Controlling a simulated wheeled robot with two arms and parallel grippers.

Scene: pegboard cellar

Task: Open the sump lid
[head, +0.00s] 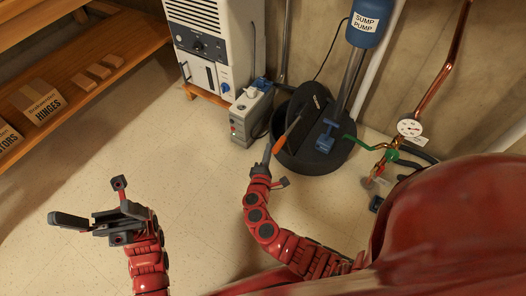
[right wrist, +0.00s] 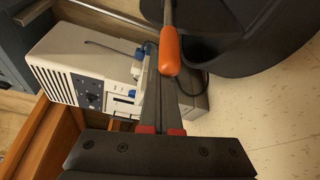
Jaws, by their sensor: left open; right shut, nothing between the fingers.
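The black round sump (head: 292,160) stands on the floor at the upper middle of the head view. Its dark lid (head: 300,108) looks tilted up at the left, with open space below its edge; the exact angle is hard to tell. A bar with an orange grip (head: 281,144) slopes at the lid's front left; the grip also shows in the right wrist view (right wrist: 169,50). My right gripper (head: 267,154) is shut and empty, its fingertips close by the orange grip; contact is unclear. My left gripper (head: 90,202) is open and empty over the floor at lower left.
A blue sump pump (head: 366,24) on a pipe rises behind the sump. A grey box (head: 250,115) and a white dehumidifier-like unit (head: 210,45) stand at its left. A gauge (head: 409,127) and copper pipes are at right. A wooden shelf (head: 110,50) is at left. Floor between is clear.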

